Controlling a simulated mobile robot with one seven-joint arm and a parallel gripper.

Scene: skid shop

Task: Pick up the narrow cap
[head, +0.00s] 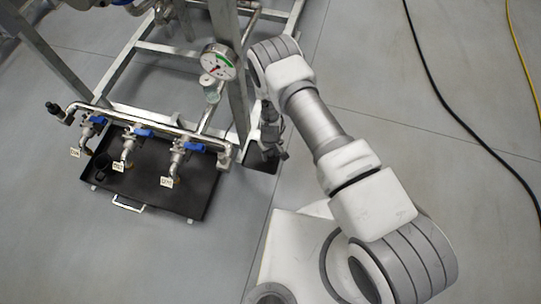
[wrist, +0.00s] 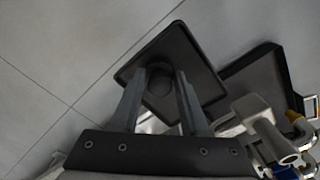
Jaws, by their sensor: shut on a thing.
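A dark round piece, which looks like the narrow cap (wrist: 159,84), sits between the two fingers of my gripper (wrist: 160,74) in the wrist view. My gripper is shut on it, above or at a small dark square tray (wrist: 207,80); I cannot tell whether the cap still touches the tray. In the head view my gripper (head: 270,151) points down beside the frame's leg, over the small dark tray (head: 262,166). The cap cannot be made out there.
A large black drip tray (head: 190,205) lies left of my gripper, under several blue-handled valves (head: 142,133) on a pipe. A gauge (head: 219,62) and metal frame legs (head: 229,60) stand close by.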

